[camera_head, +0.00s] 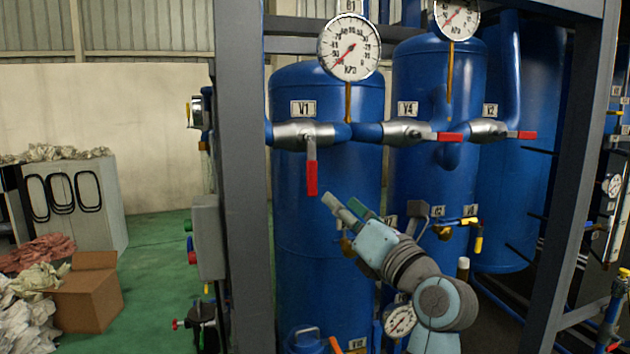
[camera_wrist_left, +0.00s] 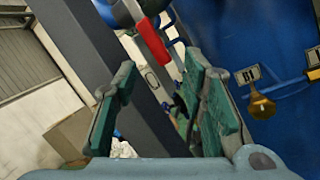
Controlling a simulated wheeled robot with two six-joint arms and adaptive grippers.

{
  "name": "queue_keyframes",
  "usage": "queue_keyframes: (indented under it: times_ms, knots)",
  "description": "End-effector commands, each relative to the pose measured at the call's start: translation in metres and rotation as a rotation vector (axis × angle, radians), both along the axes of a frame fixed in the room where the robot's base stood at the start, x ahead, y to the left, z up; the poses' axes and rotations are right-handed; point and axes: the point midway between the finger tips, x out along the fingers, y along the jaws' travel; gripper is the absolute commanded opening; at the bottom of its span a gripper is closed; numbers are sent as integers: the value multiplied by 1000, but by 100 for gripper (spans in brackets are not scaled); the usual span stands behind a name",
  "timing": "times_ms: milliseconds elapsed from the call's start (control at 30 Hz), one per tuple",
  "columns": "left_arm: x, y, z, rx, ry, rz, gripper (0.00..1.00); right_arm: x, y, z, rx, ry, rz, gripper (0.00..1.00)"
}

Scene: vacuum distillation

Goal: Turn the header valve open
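Three valves sit in a row on the header pipe in the head view. The V1 valve (camera_head: 303,134) has its red-tipped lever (camera_head: 311,178) hanging straight down. The V4 valve (camera_head: 403,132) and the V2 valve (camera_head: 488,130) have red levers pointing right. My left gripper (camera_head: 342,203) is just below and right of the V1 lever, apart from it. In the left wrist view, the left gripper (camera_wrist_left: 160,68) has its green-padded fingers spread and empty. A red lever (camera_wrist_left: 152,38) shows ahead, beyond the fingertips. My right gripper is not in view.
A grey frame post (camera_head: 240,180) stands left of the V1 valve. Blue tanks (camera_head: 325,240) stand behind the header. Pressure gauges (camera_head: 350,48) rise above the valves. A grey box (camera_head: 207,237) is on the post. A cardboard box (camera_head: 88,292) lies far left on the green floor.

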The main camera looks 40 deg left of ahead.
Motion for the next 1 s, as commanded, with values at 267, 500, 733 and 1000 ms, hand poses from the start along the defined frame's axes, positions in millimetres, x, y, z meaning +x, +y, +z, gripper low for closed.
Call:
queue_keyframes:
  times_ms: [267, 500, 733, 1000]
  knots:
    - [-35, -16, 53, -479, -363, -272, 38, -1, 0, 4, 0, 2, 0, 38]
    - [-23, -4, 60, -478, -356, -262, 38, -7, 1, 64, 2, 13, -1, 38]
    - [-17, 12, 61, -469, -357, -264, 38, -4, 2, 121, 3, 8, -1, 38]
    - [28, 78, 51, -470, -357, -263, 38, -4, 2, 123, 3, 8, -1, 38]
